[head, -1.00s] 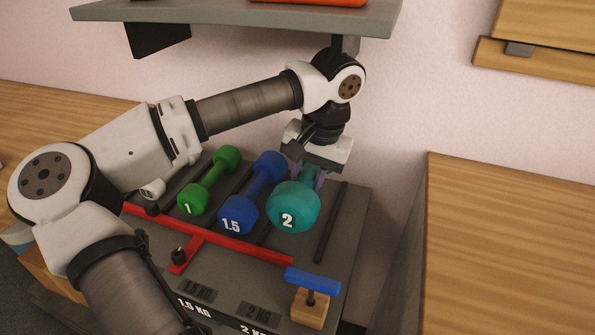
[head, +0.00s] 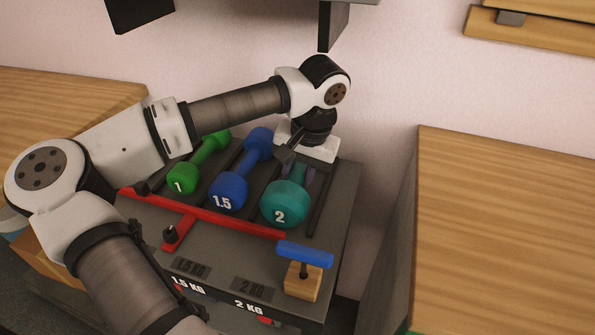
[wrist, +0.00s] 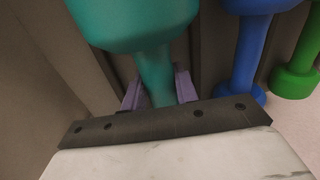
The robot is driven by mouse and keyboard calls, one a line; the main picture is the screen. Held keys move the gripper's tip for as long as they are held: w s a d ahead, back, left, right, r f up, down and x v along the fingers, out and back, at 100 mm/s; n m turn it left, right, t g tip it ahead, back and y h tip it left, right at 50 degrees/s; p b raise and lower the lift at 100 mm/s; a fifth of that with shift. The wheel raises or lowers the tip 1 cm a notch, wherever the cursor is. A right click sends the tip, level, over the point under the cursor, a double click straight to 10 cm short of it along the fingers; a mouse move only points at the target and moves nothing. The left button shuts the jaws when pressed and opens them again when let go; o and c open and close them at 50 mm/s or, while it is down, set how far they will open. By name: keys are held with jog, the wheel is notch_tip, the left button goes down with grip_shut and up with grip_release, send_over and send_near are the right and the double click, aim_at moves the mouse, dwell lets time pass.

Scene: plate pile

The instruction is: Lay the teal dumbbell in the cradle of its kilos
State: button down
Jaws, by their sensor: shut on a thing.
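The teal dumbbell (head: 286,203), marked 2, is at the right of the row on the grey rack, between two dark divider bars. My gripper (head: 304,176) is over it from above. In the wrist view the purple fingers (wrist: 160,92) are shut on the handle of the teal dumbbell (wrist: 135,22). It sits low between the bars; whether it touches the rack surface I cannot tell. The grey rack (head: 222,262) carries 1.5 KG and 2 KG labels on its front, the 2 KG one nearest below the teal dumbbell. Its far head is hidden by my gripper.
The blue 1.5 dumbbell (head: 232,190) and green 1 dumbbell (head: 185,176) lie to the left. A red bar (head: 205,215) crosses in front of the row. A wooden block with a blue handle (head: 304,256) stands at the front right. Wooden counters (head: 510,220) flank the rack.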

jog(key=c, duration=1.1)
grip_release()
jog(key=r, duration=0.2)
jog(key=d+r, duration=0.1)
jog(key=r, duration=0.4)
jog(key=shift+s+d+r+p, duration=0.2)
jog(key=shift+s+r+p, duration=0.05)
jog(key=shift+p, duration=0.05)
